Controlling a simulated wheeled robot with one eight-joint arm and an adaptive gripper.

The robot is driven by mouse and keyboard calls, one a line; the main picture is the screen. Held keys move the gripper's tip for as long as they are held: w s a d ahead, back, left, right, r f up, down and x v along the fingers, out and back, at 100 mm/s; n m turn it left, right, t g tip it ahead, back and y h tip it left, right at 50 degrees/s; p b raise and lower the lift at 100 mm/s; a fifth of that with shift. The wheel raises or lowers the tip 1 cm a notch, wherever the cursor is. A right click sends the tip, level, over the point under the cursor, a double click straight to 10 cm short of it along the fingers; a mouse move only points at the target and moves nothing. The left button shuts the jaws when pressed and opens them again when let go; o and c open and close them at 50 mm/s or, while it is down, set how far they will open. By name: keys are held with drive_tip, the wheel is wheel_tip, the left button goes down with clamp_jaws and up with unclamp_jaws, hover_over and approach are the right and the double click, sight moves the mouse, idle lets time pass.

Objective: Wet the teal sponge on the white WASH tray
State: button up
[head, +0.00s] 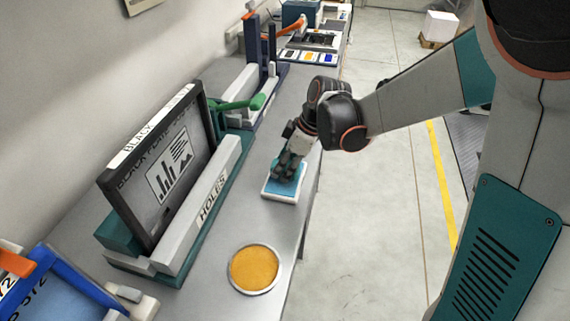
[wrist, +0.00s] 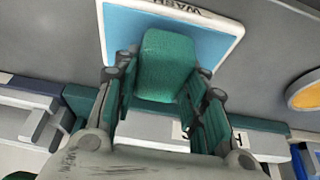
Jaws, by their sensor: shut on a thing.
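The white WASH tray (head: 270,195) with a blue inside lies on the grey bench near its front edge. It also shows in the wrist view (wrist: 236,30), with its WASH lettering at the top. My gripper (head: 284,172) points down at the tray in the head view. In the wrist view my gripper (wrist: 160,90) is shut on the teal sponge (wrist: 165,62), with one finger on each side. The sponge is over the blue area of the tray. Whether it touches the blue surface I cannot tell. In the head view my fingers mostly hide the sponge.
A round dish with an orange-yellow inside (head: 254,269) is nearer on the bench. A black framed plate (head: 160,165) stands in a teal and grey holder marked HOLES (head: 212,198) at left. A green-handled device (head: 240,103) stands behind. The bench edge is close to the tray's right.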

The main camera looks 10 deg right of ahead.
drive_tip(key=shift+s+f+b, duration=0.1)
drive_tip(key=shift+f+b, duration=0.25)
drive_tip(key=shift+f, duration=0.1)
idle(1.2)
drive_tip(key=shift+r, duration=0.1)
drive_tip(key=shift+r+p, duration=2.6)
drive_tip(key=shift+r, duration=0.85)
